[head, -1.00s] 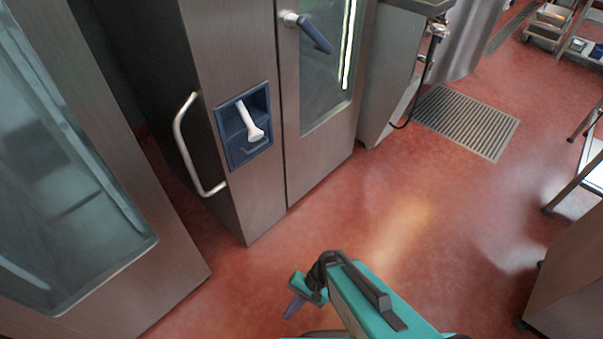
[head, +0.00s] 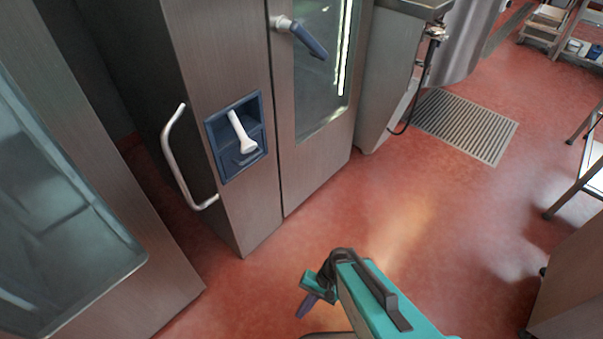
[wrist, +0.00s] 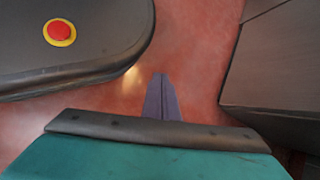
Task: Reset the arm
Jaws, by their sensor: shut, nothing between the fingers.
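My gripper (head: 307,306) hangs low over the red floor at the bottom middle of the head view, below the teal arm. Its purple-grey fingers (wrist: 161,94) point away from the camera in the wrist view. They are together with nothing between them. They are apart from the steel cabinet (head: 240,215), which stands beyond and to the left in the head view. A grey panelled side (wrist: 275,65) shows at the right of the wrist view, clear of the fingers.
A steel door with a window (head: 60,200) stands at the left. The cabinet has a bar handle (head: 172,160), a blue recess with a white lever (head: 241,132), and a blue-handled glass door. A floor grate (head: 465,125) lies behind. Open red floor (head: 440,230) spreads to the right.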

